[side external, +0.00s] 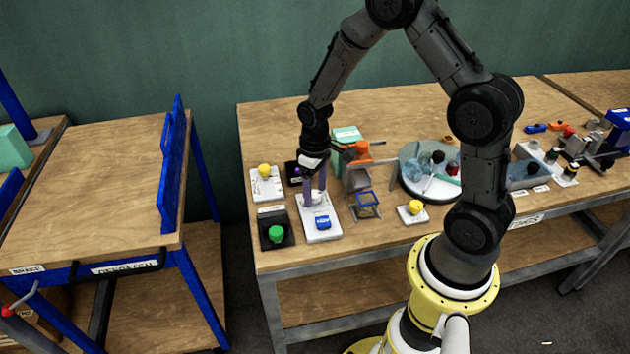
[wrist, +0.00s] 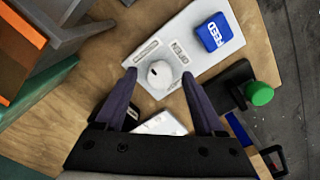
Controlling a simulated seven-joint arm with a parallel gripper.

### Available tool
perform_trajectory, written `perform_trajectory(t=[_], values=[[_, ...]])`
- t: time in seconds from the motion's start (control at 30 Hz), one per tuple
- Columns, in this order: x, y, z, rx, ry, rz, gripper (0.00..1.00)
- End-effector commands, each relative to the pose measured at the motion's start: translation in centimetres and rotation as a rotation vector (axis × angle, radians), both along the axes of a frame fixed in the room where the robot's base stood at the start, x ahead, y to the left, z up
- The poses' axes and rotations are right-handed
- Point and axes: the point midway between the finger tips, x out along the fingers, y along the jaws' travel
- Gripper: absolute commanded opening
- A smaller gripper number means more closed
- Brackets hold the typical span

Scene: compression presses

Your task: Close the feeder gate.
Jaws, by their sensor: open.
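A white panel (wrist: 190,65) bears a blue FEED block (wrist: 214,32), two small printed labels and a round white knob (wrist: 160,73). One label appears to read OPEN; the other is too blurred to read. My gripper (wrist: 158,74) is open, and the knob shows between its two fingertips in the wrist view. In the side view my gripper (side external: 315,199) points down over the panel (side external: 321,237), behind the blue block (side external: 322,222), and hides the knob. Whether the fingers touch it, I cannot tell. No part is clearly marked as the feeder gate.
A green button (side external: 276,233) on a black base stands left of the panel. A yellow button (side external: 264,170) is behind left, another yellow one (side external: 415,207) to the right. A grey and orange machine (side external: 360,170) stands close on the right, with a blue-rimmed box (side external: 367,199) before it.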

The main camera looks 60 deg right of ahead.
Motion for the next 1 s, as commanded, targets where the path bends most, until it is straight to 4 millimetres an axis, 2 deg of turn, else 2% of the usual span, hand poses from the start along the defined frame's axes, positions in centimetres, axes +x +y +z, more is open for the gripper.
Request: perform_trajectory(t=[0.17, 0.5, 0.7, 1.0], values=[[0.2, 0.0, 1.9, -0.001, -0.006, 0.000, 0.71], [0.1, 0.0, 9.2, -0.002, -0.008, 0.000, 0.71], [0.1, 0.0, 12.3, -0.001, -0.006, 0.001, 0.71], [0.0, 0.0, 13.8, 0.000, -0.002, 0.001, 0.71]])
